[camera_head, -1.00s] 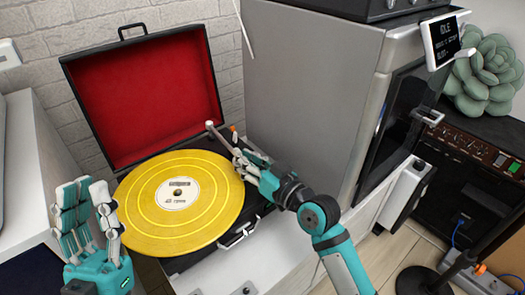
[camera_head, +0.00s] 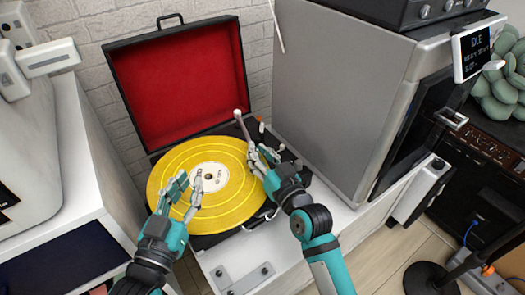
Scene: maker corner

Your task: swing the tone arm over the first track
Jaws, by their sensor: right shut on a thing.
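The turntable (camera_head: 207,241) is an open black case with a red-lined lid, and a yellow record (camera_head: 215,215) with a pale centre label lies on it. The tone arm (camera_head: 241,123) is a thin pale rod running from the back right of the deck toward the record's right rim. My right gripper (camera_head: 257,158) is shut on the tone arm near its front end, and its fingers hide that end. I cannot tell which groove lies beneath it. My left gripper (camera_head: 186,192) is open and empty, with its fingers in front of the record's left-centre part.
A grey machine (camera_head: 340,100) with a small screen stands close to the right of the turntable. A white cabinet (camera_head: 85,150) is at the left. The open lid (camera_head: 180,85) stands against the brick wall behind. The bench front is narrow.

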